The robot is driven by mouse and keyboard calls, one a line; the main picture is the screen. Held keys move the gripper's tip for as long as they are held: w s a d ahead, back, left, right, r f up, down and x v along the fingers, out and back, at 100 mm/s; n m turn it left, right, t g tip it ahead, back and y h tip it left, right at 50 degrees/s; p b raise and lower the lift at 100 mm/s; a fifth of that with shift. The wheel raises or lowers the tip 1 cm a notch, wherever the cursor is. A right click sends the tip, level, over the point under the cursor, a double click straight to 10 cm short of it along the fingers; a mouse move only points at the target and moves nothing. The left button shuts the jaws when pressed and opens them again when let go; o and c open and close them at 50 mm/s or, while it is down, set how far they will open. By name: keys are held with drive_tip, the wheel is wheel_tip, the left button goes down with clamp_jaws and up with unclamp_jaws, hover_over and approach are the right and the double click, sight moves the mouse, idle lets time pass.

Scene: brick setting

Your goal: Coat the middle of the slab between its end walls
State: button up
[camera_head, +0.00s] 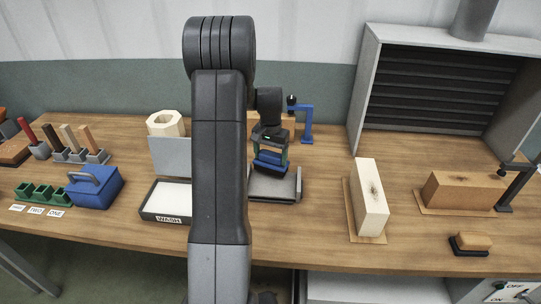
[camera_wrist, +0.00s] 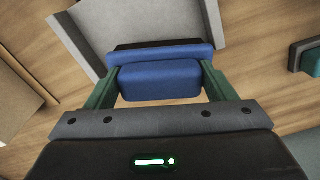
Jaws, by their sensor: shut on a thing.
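My gripper (camera_head: 271,153) is shut on a blue block (camera_head: 270,161) with a wider lower flange. In the wrist view the green fingers hold the blue block (camera_wrist: 160,80) at both sides, and a dark strip shows along its far edge. The grey slab (camera_head: 272,188) lies on the bench below it, with a raised end wall (camera_head: 299,183) at its right. In the wrist view the slab (camera_wrist: 105,22) is partly covered by the block. My arm hides the slab's left part in the head view. I cannot tell whether the block touches the slab.
A white tray marked WASH (camera_head: 160,217) stands left of my arm. A blue box with a handle (camera_head: 94,187) and green holders (camera_head: 45,195) are farther left.

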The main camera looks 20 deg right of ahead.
drive_tip(key=shift+f+b, duration=0.7)
drive_tip(key=shift+f, duration=0.35)
